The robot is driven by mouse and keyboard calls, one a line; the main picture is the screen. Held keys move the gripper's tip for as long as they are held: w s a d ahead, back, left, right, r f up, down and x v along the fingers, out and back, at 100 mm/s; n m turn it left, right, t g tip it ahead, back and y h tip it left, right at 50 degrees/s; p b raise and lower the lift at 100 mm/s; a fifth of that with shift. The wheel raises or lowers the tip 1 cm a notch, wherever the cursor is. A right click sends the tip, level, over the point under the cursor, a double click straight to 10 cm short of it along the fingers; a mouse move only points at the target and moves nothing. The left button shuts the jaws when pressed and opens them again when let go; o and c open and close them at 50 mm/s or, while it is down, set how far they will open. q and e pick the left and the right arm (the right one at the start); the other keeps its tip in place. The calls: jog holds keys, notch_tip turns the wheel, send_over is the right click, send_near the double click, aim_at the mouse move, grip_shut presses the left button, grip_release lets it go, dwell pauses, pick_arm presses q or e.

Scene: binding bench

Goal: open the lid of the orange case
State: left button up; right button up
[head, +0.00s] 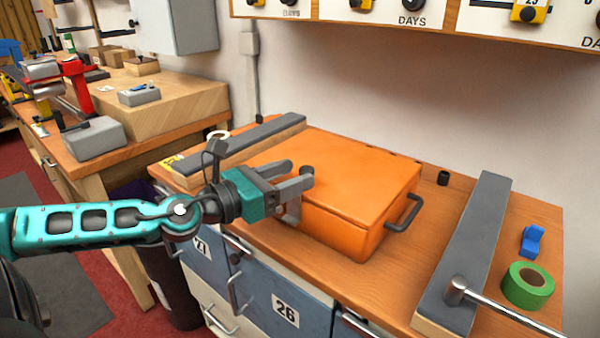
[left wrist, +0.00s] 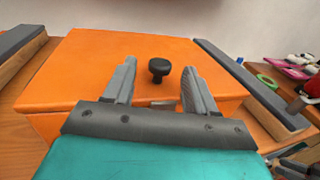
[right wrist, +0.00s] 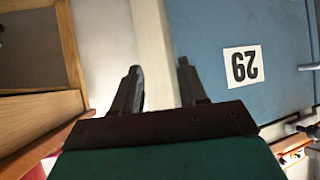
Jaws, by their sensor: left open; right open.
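The orange case (head: 355,175) sits on the wooden bench with its lid down. A black knob (head: 307,171) stands on the lid near the front left edge. A dark handle (head: 404,213) is on the case's right side. My left gripper (head: 296,176) is open at the knob. In the left wrist view the knob (left wrist: 158,68) shows between and beyond the two spread fingers, with no finger seen touching it. My right gripper (right wrist: 160,85) is open and empty in the right wrist view, facing a blue drawer front marked 29 (right wrist: 243,66). It does not show in the head view.
Grey-topped wooden bars lie left (head: 250,140) and right (head: 470,250) of the case. A green tape roll (head: 528,286) and a blue item (head: 531,241) lie at the bench's right. The wall closes off the back.

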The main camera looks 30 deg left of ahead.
aim_at(329, 173)
pick_arm(q)
jog(key=shift+x, duration=1.2)
grip_shut()
